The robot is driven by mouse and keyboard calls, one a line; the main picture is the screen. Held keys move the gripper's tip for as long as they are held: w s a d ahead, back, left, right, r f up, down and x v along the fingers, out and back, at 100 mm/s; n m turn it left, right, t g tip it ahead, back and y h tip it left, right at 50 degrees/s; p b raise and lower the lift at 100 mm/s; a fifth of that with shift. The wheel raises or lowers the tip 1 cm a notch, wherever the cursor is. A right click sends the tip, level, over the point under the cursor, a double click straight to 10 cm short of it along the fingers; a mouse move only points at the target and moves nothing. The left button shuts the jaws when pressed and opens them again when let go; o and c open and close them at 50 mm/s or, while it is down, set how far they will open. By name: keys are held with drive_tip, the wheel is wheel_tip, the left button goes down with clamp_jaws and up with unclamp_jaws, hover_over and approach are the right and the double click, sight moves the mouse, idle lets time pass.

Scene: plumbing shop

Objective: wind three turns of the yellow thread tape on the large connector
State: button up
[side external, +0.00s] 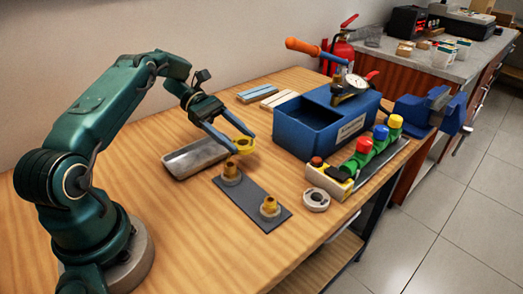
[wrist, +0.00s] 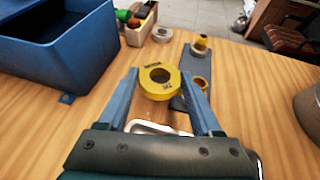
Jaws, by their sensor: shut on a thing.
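The yellow thread tape (side external: 243,145) is a thick ring with a round hole and dark print on its face. It also shows in the wrist view (wrist: 159,81). My gripper (side external: 238,148) is shut on it, with a blue finger on each side. Two brass connectors stand upright in grey round bases on a dark plate (side external: 252,203). The larger-looking connector (side external: 230,169) is at the plate's far end, just below the tape in the side view. The smaller connector (side external: 270,204) is at the near end. In the wrist view a finger partly hides the nearer connector (wrist: 200,86). The tape appears apart from both.
A metal tray (side external: 181,169) lies left of the plate. A blue box (side external: 289,133) and a rack with coloured valves (side external: 363,146) stand to the right. A pale roll (side external: 316,199) lies beside the plate.

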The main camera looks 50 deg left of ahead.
drive_tip(key=shift+w+d, duration=0.25)
drive_tip(key=shift+d, duration=0.9)
drive_tip(key=shift+s+d, duration=0.15)
drive_tip(key=shift+d, duration=0.55)
drive_tip(key=shift+s+d, duration=0.1)
drive_tip(key=shift+d, duration=0.6)
drive_tip(key=shift+s+d, duration=0.9)
drive_tip(key=shift+d, duration=0.2)
drive_tip(key=shift+s+d, duration=0.35)
drive_tip(key=shift+s, duration=0.5)
drive_tip(key=shift+s+d, duration=0.3)
drive_tip(key=shift+s, duration=0.5)
drive_tip(key=shift+s+a, duration=0.15)
drive_tip(key=shift+s, duration=0.55)
drive_tip(key=shift+s+a, duration=0.1)
drive_tip(key=shift+s, duration=0.55)
drive_tip(key=shift+s+a, duration=0.55)
drive_tip(key=shift+s, duration=0.2)
drive_tip(key=shift+s+a, duration=0.55)
drive_tip(key=shift+s, duration=0.15)
drive_tip(key=shift+s+a, duration=0.25)
drive_tip(key=shift+a, duration=0.5)
drive_tip(key=shift+s+a, duration=0.25)
drive_tip(key=shift+a, duration=0.45)
